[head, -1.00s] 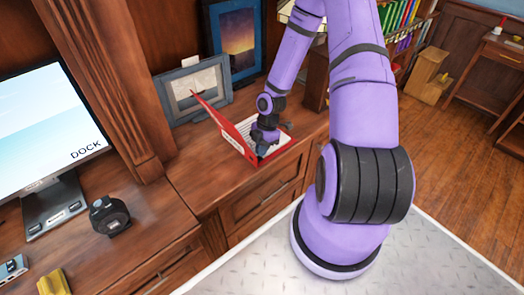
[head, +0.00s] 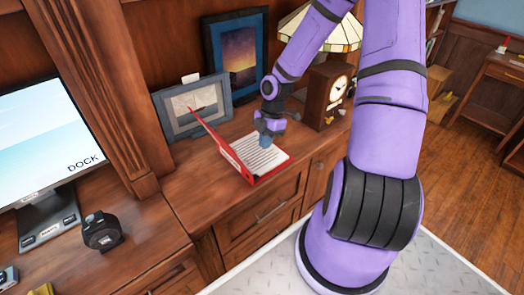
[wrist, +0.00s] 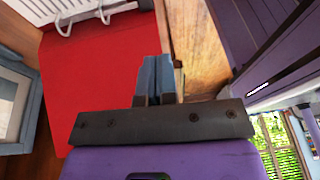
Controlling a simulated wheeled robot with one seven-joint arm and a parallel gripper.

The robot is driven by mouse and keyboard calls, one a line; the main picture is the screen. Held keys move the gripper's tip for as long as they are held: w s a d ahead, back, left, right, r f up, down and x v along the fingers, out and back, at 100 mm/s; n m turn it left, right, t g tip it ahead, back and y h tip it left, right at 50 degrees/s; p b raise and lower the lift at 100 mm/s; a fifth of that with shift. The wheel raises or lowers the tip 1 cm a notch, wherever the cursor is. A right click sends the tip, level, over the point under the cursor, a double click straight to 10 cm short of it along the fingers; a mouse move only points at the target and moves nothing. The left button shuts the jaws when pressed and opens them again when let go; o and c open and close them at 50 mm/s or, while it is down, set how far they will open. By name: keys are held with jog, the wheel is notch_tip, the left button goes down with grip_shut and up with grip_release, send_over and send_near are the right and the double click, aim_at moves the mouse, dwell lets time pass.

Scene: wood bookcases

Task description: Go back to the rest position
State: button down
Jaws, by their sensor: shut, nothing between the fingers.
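My gripper (head: 266,140) is at the end of my purple arm, just above the white page side of an open red binder or book (head: 258,158) on the wooden desk. In the wrist view my gripper's fingers (wrist: 155,80) are together with nothing between them. The red cover (wrist: 95,85) fills the area left of them in that view, with pale rings at the top. I cannot tell whether the fingertips touch the page.
A grey picture frame (head: 193,107) and a blue picture frame (head: 236,60) stand behind the binder. A clock (head: 328,96) and a lamp (head: 345,35) stand to the right. A monitor (head: 40,130) and a black device (head: 101,231) are at the left.

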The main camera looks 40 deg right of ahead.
jog(key=shift+v, duration=0.9)
jog(key=shift+s+r, duration=0.1)
jog(key=shift+s, duration=0.05)
jog(key=s+a+r+m+t+h, duration=0.1)
jog(key=s+a+r+m+h, duration=0.3)
jog(key=r, duration=0.7)
jog(key=s+r+m+t+h, duration=0.1)
jog(key=r+m, duration=0.5)
jog(key=r, duration=0.4)
jog(key=s+a+r+m+t+y, duration=0.1)
jog(key=s+a+r+m+t, duration=0.3)
jog(key=s+r, duration=0.9)
jog(key=a+r+m, duration=0.1)
jog(key=a+m, duration=0.1)
jog(key=m, duration=0.2)
jog(key=shift+s+a+m+y, duration=0.2)
jog(key=shift+a+m+y, duration=0.1)
jog(key=shift+y, duration=0.1)
